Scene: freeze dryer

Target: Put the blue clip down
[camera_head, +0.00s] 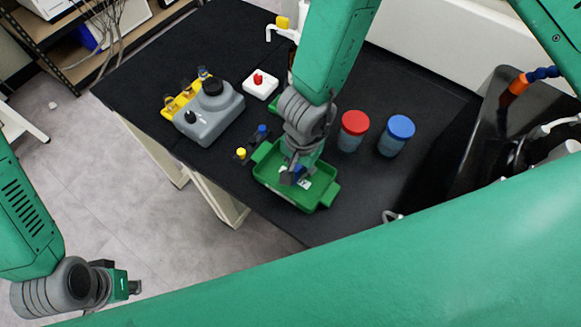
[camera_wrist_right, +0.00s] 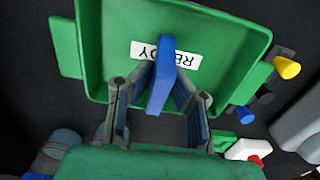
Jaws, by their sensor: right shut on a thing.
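The blue clip (camera_wrist_right: 162,75) is between the fingers of my right gripper (camera_wrist_right: 160,108). In the wrist view it stands in front of the white READY label of the green tray (camera_wrist_right: 90,45). In the head view my right gripper (camera_head: 294,178) points down over the green tray (camera_head: 322,198), and a small blue part of the clip (camera_head: 298,171) shows beside the fingers. Whether the clip touches the tray floor cannot be told. My left gripper (camera_head: 134,288) is at the lower left, away from the table, and its fingers are too small to judge.
Small pieces with a yellow end (camera_head: 241,153) and a blue end (camera_head: 262,129) lie left of the tray. A red-lidded jar (camera_head: 354,124) and a blue-lidded jar (camera_head: 400,129) stand to its right. A grey container (camera_head: 212,118) and a white box with red knob (camera_head: 260,85) stand behind.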

